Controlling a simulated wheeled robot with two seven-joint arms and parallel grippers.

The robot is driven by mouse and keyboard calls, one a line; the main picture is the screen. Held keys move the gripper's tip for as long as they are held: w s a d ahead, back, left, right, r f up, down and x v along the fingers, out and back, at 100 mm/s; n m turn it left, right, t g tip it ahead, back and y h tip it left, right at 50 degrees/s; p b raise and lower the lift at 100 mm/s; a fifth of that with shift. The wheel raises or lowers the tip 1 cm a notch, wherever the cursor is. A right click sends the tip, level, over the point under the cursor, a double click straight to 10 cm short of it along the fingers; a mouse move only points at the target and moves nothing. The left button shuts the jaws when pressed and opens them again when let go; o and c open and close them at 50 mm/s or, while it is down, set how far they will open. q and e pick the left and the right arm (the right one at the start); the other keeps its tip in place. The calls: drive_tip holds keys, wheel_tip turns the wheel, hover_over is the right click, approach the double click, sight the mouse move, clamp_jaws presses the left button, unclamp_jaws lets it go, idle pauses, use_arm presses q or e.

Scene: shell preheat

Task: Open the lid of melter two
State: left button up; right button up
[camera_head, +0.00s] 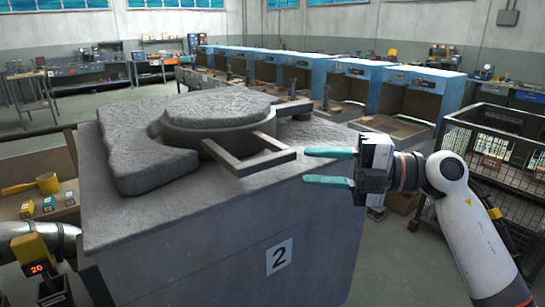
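A squared grey bar handle (265,163) sticks out from the lid towards the right front. My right gripper (306,166) has two teal fingers, spread apart and empty. Its fingertips point left, just to the right of the handle's outer end, and appear apart from it. My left gripper is not seen; a grey arm part shows at the lower left edge.
A rough grey slab (140,160) lies on the melter top left of the lid. A wooden tray with a yellow ladle (45,184) and small boxes is at the left. A wire cage (490,150) stands at the right. Blue booths (420,92) line the back.

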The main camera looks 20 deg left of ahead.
sight(274, 162)
drive_tip(key=a, duration=0.2)
drive_tip(key=a+p, duration=0.1)
drive_tip(key=a, duration=0.5)
drive_tip(key=shift+s+p, duration=0.35)
drive_tip(key=shift+s, duration=0.05)
drive_tip(key=shift+a, duration=0.6)
drive_tip(key=shift+c, duration=0.6)
drive_tip(key=shift+s, duration=0.1)
clamp_jaws()
